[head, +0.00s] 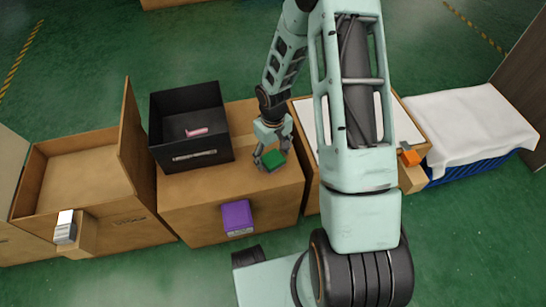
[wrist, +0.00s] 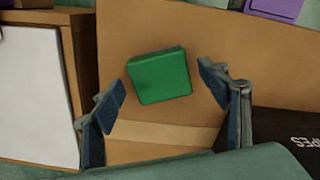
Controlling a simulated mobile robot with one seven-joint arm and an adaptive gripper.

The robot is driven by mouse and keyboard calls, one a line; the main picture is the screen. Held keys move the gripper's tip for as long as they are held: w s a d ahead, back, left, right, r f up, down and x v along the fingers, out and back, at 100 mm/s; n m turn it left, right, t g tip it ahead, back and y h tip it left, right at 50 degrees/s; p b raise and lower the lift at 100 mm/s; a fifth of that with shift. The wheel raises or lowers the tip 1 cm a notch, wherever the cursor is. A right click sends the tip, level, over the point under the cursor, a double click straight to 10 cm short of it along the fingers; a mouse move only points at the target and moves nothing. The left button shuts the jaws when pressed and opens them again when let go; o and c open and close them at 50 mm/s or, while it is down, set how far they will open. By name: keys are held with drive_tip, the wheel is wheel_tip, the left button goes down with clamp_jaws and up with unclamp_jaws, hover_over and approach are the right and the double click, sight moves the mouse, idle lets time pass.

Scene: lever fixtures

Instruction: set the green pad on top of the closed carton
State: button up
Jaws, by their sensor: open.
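The green pad (head: 272,160) lies on top of the closed brown carton (head: 190,196) in the middle of the row. In the wrist view the pad (wrist: 159,75) rests flat on the carton's bare top (wrist: 175,30), slightly turned. My gripper (head: 268,157) is right above the carton top at the pad. In the wrist view its two fingers (wrist: 160,92) stand apart on either side of the pad's near end, with a gap to each. Nothing is held between them.
A black open bin (head: 188,125) holding a pink item (head: 197,132) stands on the carton's left part. A purple box (head: 237,217) is on the carton's front. An open carton (head: 40,170) stands left. A white-topped box (wrist: 38,90) and a blue crate under white cloth (head: 470,125) stand right.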

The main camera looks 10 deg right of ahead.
sight(273, 159)
wheel_tip(273, 159, up, 10)
drive_tip(key=p, duration=0.3)
drive_tip(key=shift+r, duration=0.2)
